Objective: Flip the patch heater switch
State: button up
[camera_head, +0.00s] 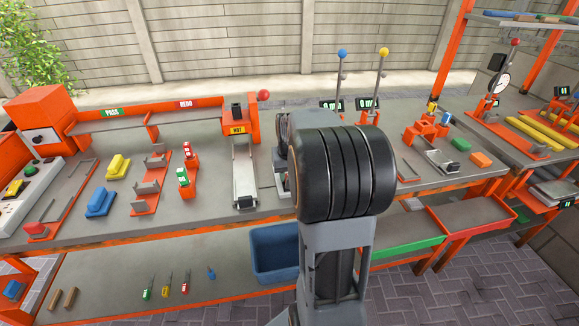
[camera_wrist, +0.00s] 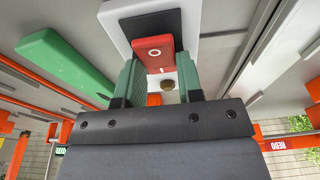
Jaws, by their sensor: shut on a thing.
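A red rocker switch (camera_wrist: 153,48) marked with a white O shows in the wrist view. It sits on a dark plate (camera_wrist: 148,25) on a white housing (camera_wrist: 112,24). My gripper (camera_wrist: 158,72) has its green fingers on either side of the red switch and is shut on it. A small brass-coloured knob (camera_wrist: 168,85) lies between the fingers, below the switch in the picture. In the head view my arm hides the switch and the fingertips. A pale housing (camera_head: 282,186) shows partly beside my arm; I cannot tell if it is the same one.
An orange HOT-labelled unit (camera_head: 239,128) with a red-knobbed lever (camera_head: 263,95) stands left of my arm. Two levers with blue (camera_head: 342,53) and yellow (camera_head: 384,51) knobs rise behind it. A blue bin (camera_head: 275,255) is below the bench. A green bar (camera_wrist: 62,62) lies left of my gripper.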

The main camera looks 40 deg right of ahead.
jog(key=o, duration=0.9)
jog(key=shift+o, duration=0.2)
notch_tip(320, 180, up, 14)
jog(key=s+a+p, duration=0.1)
jog(key=s, duration=0.1)
jog(key=shift+f, duration=0.2)
dwell(0.3)
